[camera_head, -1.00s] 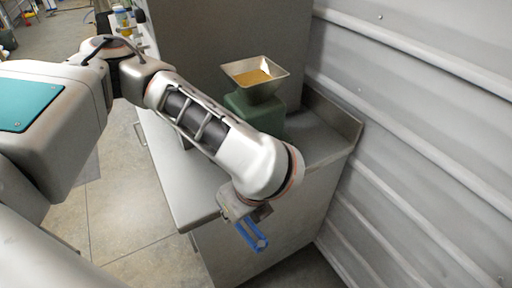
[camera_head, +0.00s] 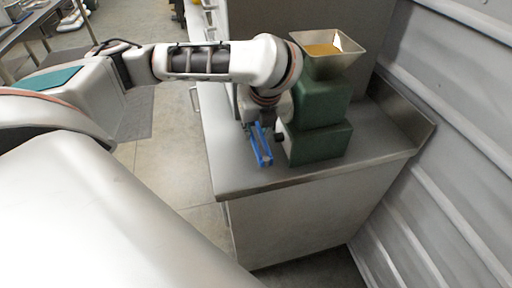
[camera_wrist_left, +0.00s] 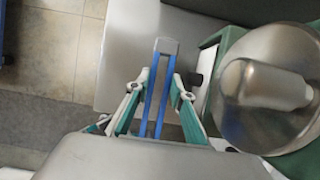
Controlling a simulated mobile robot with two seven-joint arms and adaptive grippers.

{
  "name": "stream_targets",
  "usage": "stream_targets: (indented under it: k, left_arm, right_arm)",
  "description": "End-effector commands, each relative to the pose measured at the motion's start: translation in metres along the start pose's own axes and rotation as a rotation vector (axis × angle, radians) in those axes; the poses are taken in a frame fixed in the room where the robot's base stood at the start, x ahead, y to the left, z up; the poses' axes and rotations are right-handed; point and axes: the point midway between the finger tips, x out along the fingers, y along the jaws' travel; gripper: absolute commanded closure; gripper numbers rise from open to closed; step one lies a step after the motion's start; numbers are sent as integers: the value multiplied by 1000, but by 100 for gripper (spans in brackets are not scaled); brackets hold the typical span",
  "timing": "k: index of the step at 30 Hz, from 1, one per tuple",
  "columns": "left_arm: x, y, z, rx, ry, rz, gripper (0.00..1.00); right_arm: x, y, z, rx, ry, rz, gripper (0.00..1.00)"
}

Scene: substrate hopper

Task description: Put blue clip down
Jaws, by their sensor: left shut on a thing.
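My left gripper (camera_head: 254,122) is over the counter, just left of the green hopper machine. It is shut on the blue clip (camera_head: 261,150), a long two-armed blue piece that points toward the counter's front edge. In the left wrist view the clip (camera_wrist_left: 155,95) runs between the two fingers of the gripper (camera_wrist_left: 158,88), with a grey block at its far end. I cannot tell whether the clip touches the counter. My right gripper is not in view.
The green machine (camera_head: 318,142) with a metal hopper (camera_head: 345,59) of tan material stands close to the right of the clip. The grey counter (camera_head: 232,174) has bare room at its front left. A ribbed metal wall (camera_head: 460,130) closes the right side.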

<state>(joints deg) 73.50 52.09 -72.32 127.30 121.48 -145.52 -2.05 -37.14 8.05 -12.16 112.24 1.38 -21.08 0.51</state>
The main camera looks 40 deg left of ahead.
Motion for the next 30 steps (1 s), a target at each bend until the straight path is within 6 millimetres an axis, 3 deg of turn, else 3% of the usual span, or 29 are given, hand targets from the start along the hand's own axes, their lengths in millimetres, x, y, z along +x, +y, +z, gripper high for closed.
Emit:
stream_targets:
  k: [2,4,12,18,30]
  left_arm:
    - [12,1,12,-3,4,5,97]
    - [24,1,6,7,7,6,97]
    - [41,0,-1,3,2,2,97]
    - [73,0,-16,6,10,7,97]
    - [72,-1,-9,0,0,-1,97]
  right_arm:
    - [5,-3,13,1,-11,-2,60]
    - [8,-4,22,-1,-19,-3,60]
    - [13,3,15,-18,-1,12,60]
    - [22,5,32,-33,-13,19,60]
    - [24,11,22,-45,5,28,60]
